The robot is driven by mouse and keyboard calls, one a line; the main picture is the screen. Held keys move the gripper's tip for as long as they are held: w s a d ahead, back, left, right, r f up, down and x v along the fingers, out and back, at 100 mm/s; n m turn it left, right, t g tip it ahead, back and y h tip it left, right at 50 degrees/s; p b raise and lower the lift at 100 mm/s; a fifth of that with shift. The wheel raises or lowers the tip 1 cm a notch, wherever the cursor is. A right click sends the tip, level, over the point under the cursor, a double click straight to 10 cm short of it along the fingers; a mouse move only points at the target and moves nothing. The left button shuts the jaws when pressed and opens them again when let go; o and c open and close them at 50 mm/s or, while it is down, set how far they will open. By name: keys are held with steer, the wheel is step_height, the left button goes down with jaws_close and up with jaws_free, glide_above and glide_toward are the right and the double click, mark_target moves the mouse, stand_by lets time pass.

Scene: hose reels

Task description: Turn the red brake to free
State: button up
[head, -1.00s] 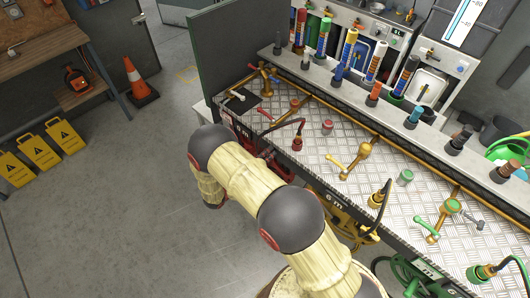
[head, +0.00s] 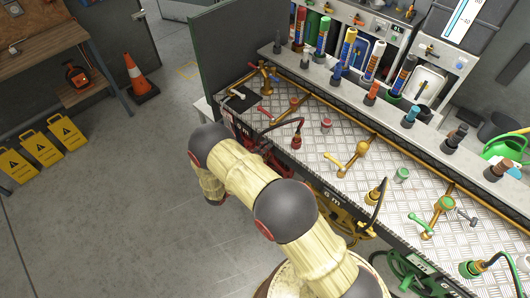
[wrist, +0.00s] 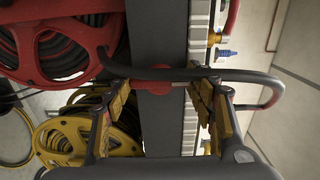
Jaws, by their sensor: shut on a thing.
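In the wrist view the red brake (wrist: 165,87) lies across the grey post, to the right of the red hose reel (wrist: 98,65). My gripper (wrist: 160,90) has its yellow-padded fingers on either side of the brake, shut on it. A dark hose passes across the grip and hides part of the brake. Its exact angle and any markings cannot be read. In the head view my arm's bulk hides the gripper and the brake; part of the red reel (head: 243,133) shows beside the arm.
A yellow reel (wrist: 75,135) is below the red one in the wrist view. In the head view the metal bench top (head: 320,150) carries valves and hose fittings. An orange cone (head: 140,78) and yellow signs (head: 42,148) stand left; the floor between is clear.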

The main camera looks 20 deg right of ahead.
stand_by(0.4)
steer(key=o, duration=1.2)
steer(key=shift+c, duration=0.2)
steer(key=v, duration=1.2)
